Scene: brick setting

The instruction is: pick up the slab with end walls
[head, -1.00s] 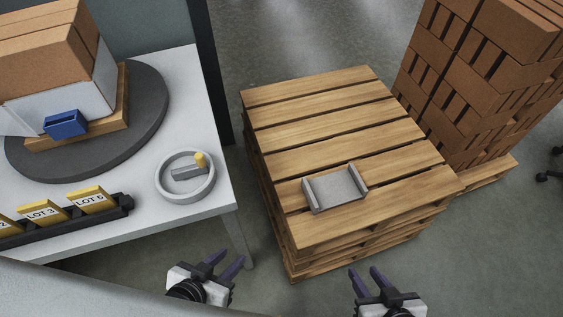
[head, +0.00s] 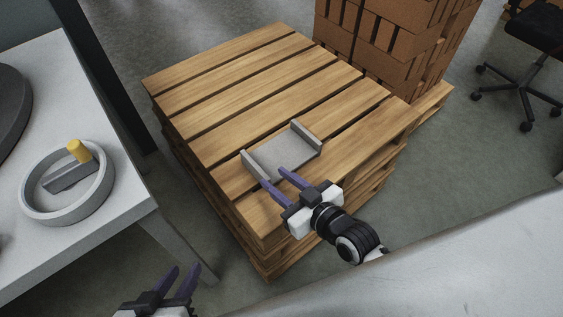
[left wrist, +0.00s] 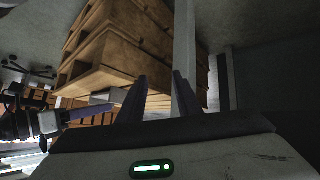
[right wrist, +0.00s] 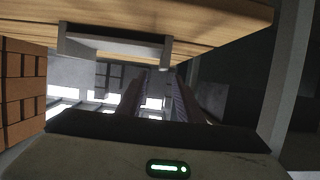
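The slab with end walls (head: 284,157) is a grey plate with a raised wall at two opposite ends. It lies on the near part of the wooden pallet stack (head: 222,86). In the right wrist view the slab (right wrist: 115,46) shows ahead of the fingers. My right gripper (head: 274,180) is open and empty, its fingertips at the slab's near edge; I cannot tell whether they touch it. My left gripper (head: 182,277) is open and empty, low at the bottom left, between table and pallets. In the left wrist view the slab (left wrist: 104,96) is partly hidden by a finger.
A white table (head: 122,196) on the left bears a round grey dish (head: 35,214) with a yellow-knobbed part. Brick stacks (head: 385,45) stand behind the pallets, with an office chair (head: 535,45) at the far right. The rest of the pallet top is clear.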

